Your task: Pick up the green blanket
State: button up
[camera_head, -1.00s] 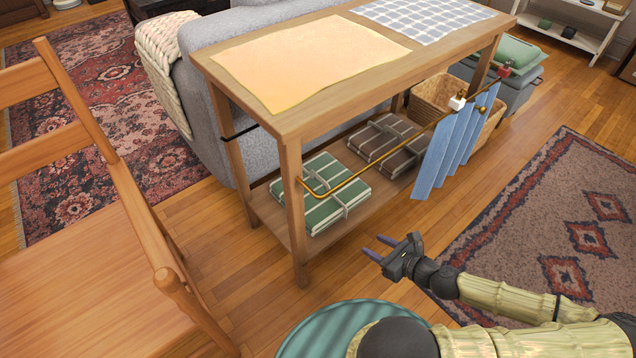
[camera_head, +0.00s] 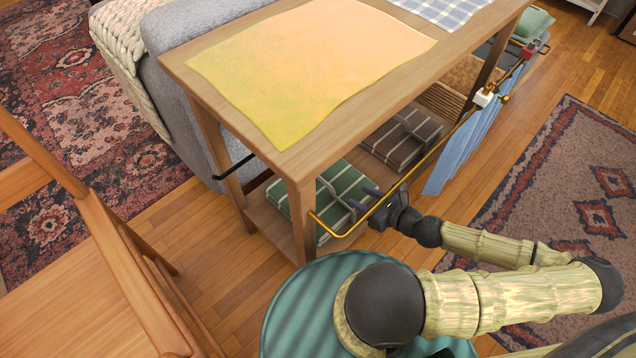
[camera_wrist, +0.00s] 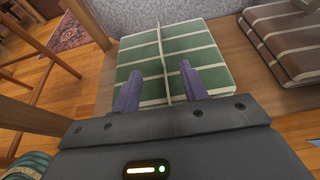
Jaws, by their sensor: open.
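The green blanket (camera_head: 343,188), folded with pale stripes and a raised strap across it, lies on the low shelf of the wooden table. In the wrist view the green blanket (camera_wrist: 205,62) lies straight ahead of the fingers. My gripper (camera_head: 366,199) is at the table's near long side, by the brass rail, with its fingers pointing toward the blanket. In the wrist view my gripper (camera_wrist: 160,88) is open, with the strap of the blanket showing between its two purple fingers. I cannot tell whether the fingers touch the blanket.
A brass rail (camera_head: 408,180) runs along the table's near side, with blue cloth (camera_head: 468,145) hanging from it. A brown folded blanket (camera_head: 402,138) lies farther along the shelf. The tabletop (camera_head: 310,150) overhangs the shelf. A wooden chair (camera_head: 75,250) stands at left.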

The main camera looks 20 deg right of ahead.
aim_at(333, 188)
jog(key=shift+w, duration=0.15)
jog(key=b+x, duration=0.3)
jog(key=x, duration=0.8)
jog(key=shift+a+f, duration=0.1)
jog(key=shift+f, duration=0.1)
jog(key=shift+w+a, duration=0.1)
jog(key=shift+w, duration=0.25)
jog(key=shift+f+b, duration=0.1)
jog(key=shift+b, duration=0.2)
